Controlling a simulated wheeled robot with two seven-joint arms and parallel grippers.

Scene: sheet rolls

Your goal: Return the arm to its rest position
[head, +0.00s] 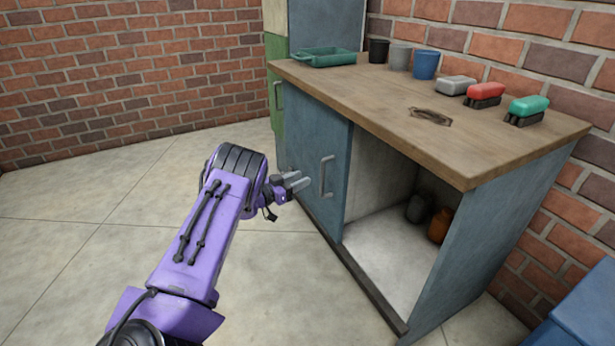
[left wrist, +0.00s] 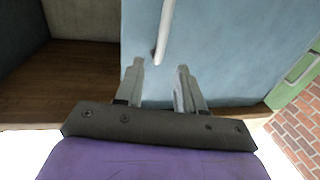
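My left arm (head: 205,235) is purple and reaches in from the lower left of the head view. Its gripper (head: 293,183) is just left of the metal door handle (head: 326,177) on the blue cabinet door (head: 305,150). In the left wrist view the two grey fingers (left wrist: 160,68) are spread with nothing held. The handle (left wrist: 165,30) shows ahead of them, its near end by the gap between the tips. I cannot tell whether a finger touches it. My right gripper is not in view.
The cabinet's right half is open, with a dark jar (head: 419,207) and an orange jar (head: 440,225) inside. The wooden top (head: 400,100) bears a green tray (head: 325,57), cups and brushes. A blue box (head: 585,310) is lower right. Floor left is clear.

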